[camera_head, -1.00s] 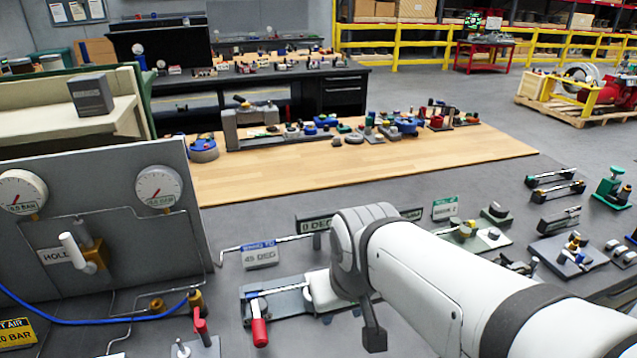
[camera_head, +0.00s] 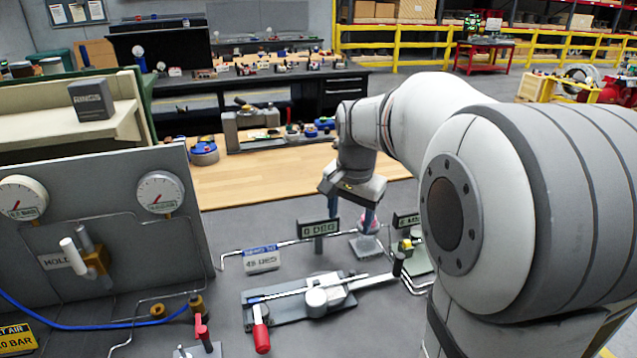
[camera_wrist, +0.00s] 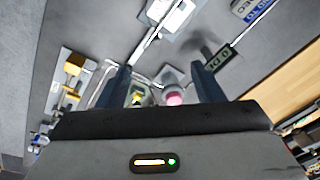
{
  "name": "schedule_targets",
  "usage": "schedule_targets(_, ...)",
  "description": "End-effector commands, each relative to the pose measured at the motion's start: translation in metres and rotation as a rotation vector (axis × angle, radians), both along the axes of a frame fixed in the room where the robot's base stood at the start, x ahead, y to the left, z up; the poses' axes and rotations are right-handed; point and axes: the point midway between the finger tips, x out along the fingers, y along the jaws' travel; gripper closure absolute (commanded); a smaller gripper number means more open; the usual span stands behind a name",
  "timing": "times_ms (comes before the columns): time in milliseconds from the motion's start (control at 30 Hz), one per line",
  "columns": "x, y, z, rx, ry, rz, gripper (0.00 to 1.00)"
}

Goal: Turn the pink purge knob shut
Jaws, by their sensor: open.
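The pink purge knob (camera_head: 369,223) sits on a small grey base on the bench, in the middle of the head view. My gripper (camera_head: 350,220) is above it, pointing down with its two fingers apart and empty. One finger partly hides the knob in the head view. In the wrist view the pink knob (camera_wrist: 174,99) lies between the open fingers of my gripper (camera_wrist: 162,70), closer to the right finger. I cannot tell whether the fingertips have come down to the knob's height.
A "0 DEG" sign (camera_head: 319,229) stands close left of the knob. A valve with a long handle (camera_head: 325,297) and a red-handled lever (camera_head: 260,337) lie in front. A block with a yellow part (camera_head: 407,246) is close right. Thin pipes run between them.

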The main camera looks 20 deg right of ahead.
Motion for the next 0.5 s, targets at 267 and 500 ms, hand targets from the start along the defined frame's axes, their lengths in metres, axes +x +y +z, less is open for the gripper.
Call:
schedule_targets(267,0.109,-0.068,-0.024,0.059,0.073,-0.517,0.39)
schedule_targets(500,0.16,-0.115,-0.057,0.082,0.111,-0.841,0.39)
